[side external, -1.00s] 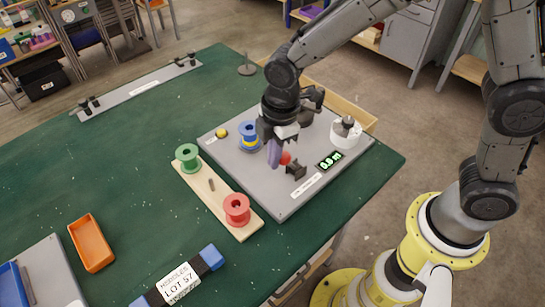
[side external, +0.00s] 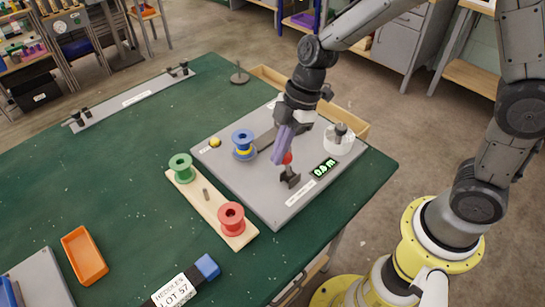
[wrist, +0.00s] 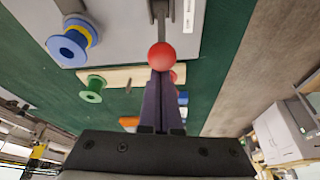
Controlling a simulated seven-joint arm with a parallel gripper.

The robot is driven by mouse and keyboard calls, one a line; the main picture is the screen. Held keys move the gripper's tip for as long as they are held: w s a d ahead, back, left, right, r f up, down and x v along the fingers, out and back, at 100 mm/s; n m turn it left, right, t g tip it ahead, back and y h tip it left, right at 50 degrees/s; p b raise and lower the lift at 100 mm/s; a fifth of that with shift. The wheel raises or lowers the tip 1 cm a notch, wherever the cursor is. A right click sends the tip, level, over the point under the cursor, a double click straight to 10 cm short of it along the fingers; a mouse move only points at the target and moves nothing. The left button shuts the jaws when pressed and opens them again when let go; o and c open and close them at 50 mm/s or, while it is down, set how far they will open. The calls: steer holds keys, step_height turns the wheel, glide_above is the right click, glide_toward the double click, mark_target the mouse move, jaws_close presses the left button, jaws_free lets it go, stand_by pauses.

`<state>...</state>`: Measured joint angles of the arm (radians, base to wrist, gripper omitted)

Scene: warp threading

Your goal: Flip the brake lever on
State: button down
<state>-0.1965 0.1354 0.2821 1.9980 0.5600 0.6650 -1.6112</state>
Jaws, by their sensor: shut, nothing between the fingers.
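The brake lever has a red ball knob (side external: 287,158) on a short stem above a dark bracket (side external: 290,179) on the grey panel (side external: 272,208). The lever stands near upright in the side view. My gripper (side external: 279,160) is shut and empty, with its purple fingers slanting down close to the knob's left side. In the wrist view the red knob (wrist: 162,55) is just beyond the fingertips (wrist: 161,74). Contact looks likely there, but I cannot tell for sure.
The panel also carries a blue spool (side external: 243,143), a yellow button (side external: 215,142), a white round part (side external: 339,140) and a green-lit display (side external: 324,168). A wooden strip (side external: 210,208) with green and red spools lies alongside. An orange tray (side external: 84,256) is farther left.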

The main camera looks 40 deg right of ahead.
steer(key=shift+d+r+y, duration=0.15)
steer(key=shift+d+y, duration=0.65)
steer(key=shift+d, duration=0.2)
steer(key=d+y, duration=0.3)
steer(key=d, duration=0.4)
steer(key=shift+f+y, duration=0.3)
steer(key=shift+f, duration=0.15)
steer(key=shift+d+f, duration=0.1)
steer(key=a+r, duration=0.3)
steer(key=d+f+v, duration=0.1)
steer(key=v, duration=0.8)
steer(key=shift+w+d, duration=0.35)
steer(key=shift+f, duration=0.1)
